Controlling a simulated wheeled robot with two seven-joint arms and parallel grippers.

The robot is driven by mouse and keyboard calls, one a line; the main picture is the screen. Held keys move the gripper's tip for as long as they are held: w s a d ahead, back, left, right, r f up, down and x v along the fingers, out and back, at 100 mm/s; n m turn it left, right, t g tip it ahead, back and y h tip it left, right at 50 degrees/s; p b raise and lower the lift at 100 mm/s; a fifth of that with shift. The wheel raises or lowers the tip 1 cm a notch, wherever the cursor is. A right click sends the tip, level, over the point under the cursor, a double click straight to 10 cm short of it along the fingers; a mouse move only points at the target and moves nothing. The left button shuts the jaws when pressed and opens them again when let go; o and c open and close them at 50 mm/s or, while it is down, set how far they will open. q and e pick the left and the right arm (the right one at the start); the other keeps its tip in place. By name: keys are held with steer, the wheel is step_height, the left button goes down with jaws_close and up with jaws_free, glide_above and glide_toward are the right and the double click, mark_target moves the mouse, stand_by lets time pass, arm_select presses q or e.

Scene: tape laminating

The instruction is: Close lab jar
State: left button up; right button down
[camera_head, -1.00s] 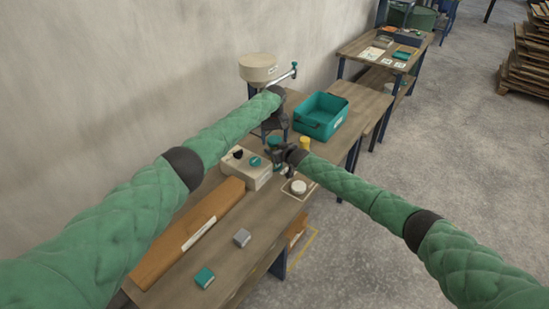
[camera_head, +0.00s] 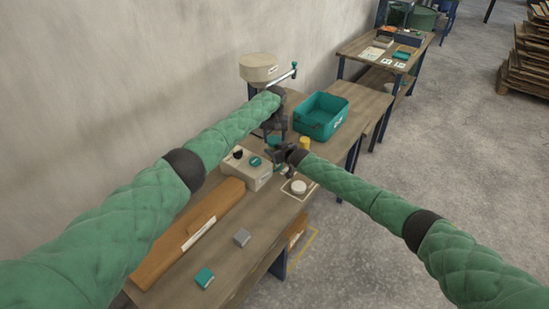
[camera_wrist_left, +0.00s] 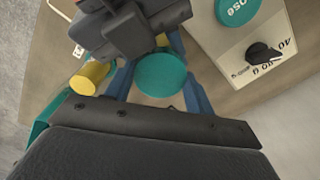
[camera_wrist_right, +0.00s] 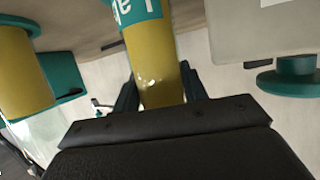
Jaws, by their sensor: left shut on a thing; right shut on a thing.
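My left gripper (camera_head: 275,132) points down over the table, shut on a round teal lid (camera_wrist_left: 162,76); its blue fingers flank the lid in the left wrist view. My right gripper (camera_head: 284,154) reaches in from the right, low beneath the left one. It is shut on a jar with yellow contents and a teal label (camera_wrist_right: 152,60), which stands between its dark fingers in the right wrist view. The grippers hide most of the jar in the head view. I cannot tell whether the lid touches the jar's rim.
A pale box (camera_head: 247,168) with a teal button and black knob is close to the left of the grippers. Another yellow jar (camera_head: 305,143) stands just behind. A white disc (camera_head: 298,187), teal crate (camera_head: 321,118), long brown box (camera_head: 190,236) and small blocks are on the table.

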stand_by(0.3)
arm_select(q)
steer(key=o, duration=1.1)
steer(key=shift+r, duration=2.25)
steer(key=shift+c, duration=0.6)
